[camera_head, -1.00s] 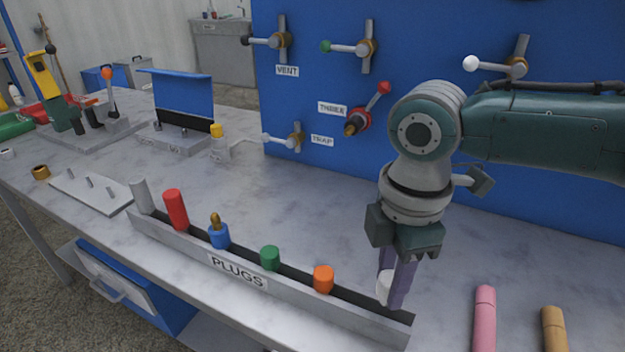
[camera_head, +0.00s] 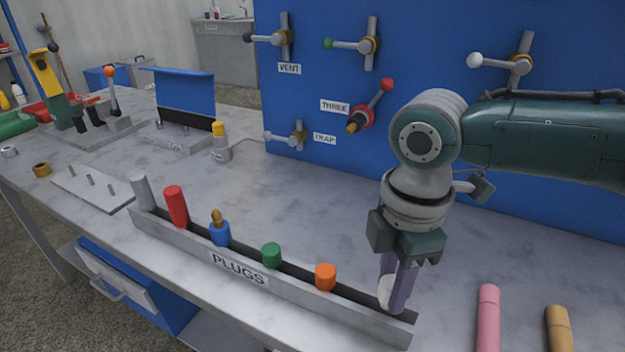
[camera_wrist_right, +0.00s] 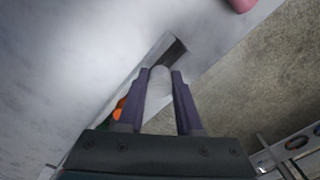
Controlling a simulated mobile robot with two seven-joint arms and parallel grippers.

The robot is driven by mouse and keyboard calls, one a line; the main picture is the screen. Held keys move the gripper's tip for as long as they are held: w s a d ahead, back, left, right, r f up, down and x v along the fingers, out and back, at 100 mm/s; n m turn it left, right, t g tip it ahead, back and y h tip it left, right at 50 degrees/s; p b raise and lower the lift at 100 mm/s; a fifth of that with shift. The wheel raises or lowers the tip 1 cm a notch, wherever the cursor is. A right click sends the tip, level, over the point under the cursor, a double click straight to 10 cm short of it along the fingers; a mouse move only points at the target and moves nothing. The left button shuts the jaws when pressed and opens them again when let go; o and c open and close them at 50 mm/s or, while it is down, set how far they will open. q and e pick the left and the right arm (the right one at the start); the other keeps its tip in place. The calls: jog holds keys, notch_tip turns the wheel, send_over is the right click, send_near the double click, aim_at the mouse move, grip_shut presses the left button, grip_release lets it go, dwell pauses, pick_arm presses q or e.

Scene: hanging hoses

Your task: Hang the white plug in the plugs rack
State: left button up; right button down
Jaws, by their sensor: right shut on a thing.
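The white plug (camera_head: 386,291) is between the fingers of my right gripper (camera_head: 393,290), which is shut on it. The plug also shows in the right wrist view (camera_wrist_right: 159,88), between the two purple fingers (camera_wrist_right: 158,100). The grey plugs rack (camera_head: 295,298), labelled PLUGS, runs along the front of the table. The held plug is at the rack's right end, by its dark slot; the fingers hide how deep its lower end sits. My left gripper is in neither view.
The rack holds a grey plug (camera_head: 142,193), a red plug (camera_head: 176,206), a blue plug (camera_head: 220,232), a green plug (camera_head: 271,255) and an orange plug (camera_head: 325,277). Pink (camera_head: 488,318) and tan (camera_head: 559,328) cylinders lie to the right. A blue panel (camera_head: 430,60) with valve levers stands behind.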

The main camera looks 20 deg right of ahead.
jog(key=shift+f+b, duration=0.75)
jog(key=shift+f, duration=0.4)
jog(key=c, duration=1)
grip_release()
jog(key=o, duration=0.5)
jog(key=shift+d, duration=0.1)
notch_tip(320, 180, up, 9)
jog(key=shift+r+p, duration=0.1)
jog(key=shift+p, duration=0.9)
jog(key=shift+s+r, duration=0.1)
jog(key=shift+r, duration=0.35)
